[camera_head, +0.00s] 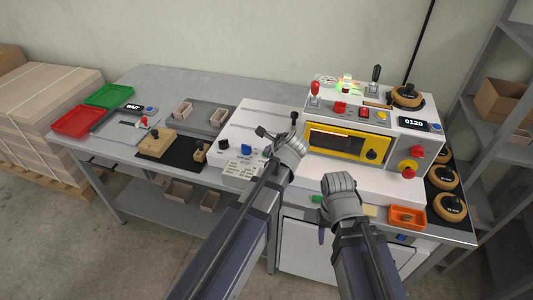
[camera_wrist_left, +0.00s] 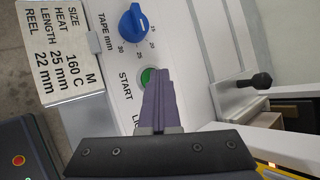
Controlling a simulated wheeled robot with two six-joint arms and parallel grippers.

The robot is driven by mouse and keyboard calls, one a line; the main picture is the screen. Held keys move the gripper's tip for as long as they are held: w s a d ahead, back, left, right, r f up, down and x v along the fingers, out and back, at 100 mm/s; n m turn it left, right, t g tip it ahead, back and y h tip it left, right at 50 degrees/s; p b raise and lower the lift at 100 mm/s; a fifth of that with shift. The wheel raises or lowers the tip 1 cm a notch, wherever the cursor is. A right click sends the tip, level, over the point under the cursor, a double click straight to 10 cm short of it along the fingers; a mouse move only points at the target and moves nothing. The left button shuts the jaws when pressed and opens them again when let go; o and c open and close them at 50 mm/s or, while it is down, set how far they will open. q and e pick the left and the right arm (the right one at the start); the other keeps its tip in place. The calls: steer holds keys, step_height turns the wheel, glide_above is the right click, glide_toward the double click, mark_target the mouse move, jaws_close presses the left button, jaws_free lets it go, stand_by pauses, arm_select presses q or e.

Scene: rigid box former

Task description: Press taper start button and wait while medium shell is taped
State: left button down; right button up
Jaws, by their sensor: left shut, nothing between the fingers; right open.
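The green START button (camera_wrist_left: 148,76) shows in the left wrist view, next to the blue tape knob (camera_wrist_left: 132,24). My left gripper (camera_wrist_left: 157,78) is shut and empty, its fingertips at the button and covering part of it; I cannot tell whether they press it. In the head view my left gripper (camera_head: 269,151) hides the button. My right gripper (camera_head: 321,236) is open before the machine's front. I cannot make out the medium shell.
A settings card (camera_wrist_left: 65,60) reads M, 160 C, 25 mm, 22 mm. Red (camera_head: 77,119) and green (camera_head: 109,95) trays lie at the bench's left. An orange bin (camera_head: 407,218) sits at the front right, beside tape reels (camera_head: 450,207). A black-knobbed lever (camera_wrist_left: 260,81) stands near the left gripper.

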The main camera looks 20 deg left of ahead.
arm_select(q)
steer(key=shift+r, duration=0.1)
steer(key=shift+r+p, duration=0.75)
steer(key=shift+p, duration=0.1)
step_height(320, 180, up, 5)
steer(key=p, duration=0.5)
steer(key=shift+r, duration=0.1)
stand_by(0.4)
steer(key=s+d+f+n+g+h, duration=0.2)
steer(key=s+d+n, duration=0.4)
steer(key=s, duration=0.5)
steer(key=s+d+f+n+g+h, duration=0.2)
steer(key=s+d+f+n+g, duration=0.2)
steer(key=s+n, duration=0.5)
steer(key=s+d+g, duration=0.1)
steer(key=s+d, duration=0.1)
steer(key=s, duration=0.1)
steer(key=shift+s+d+f+h, duration=0.15)
steer(key=shift+s+f+h, duration=0.05)
steer(key=shift+f+h, duration=0.2)
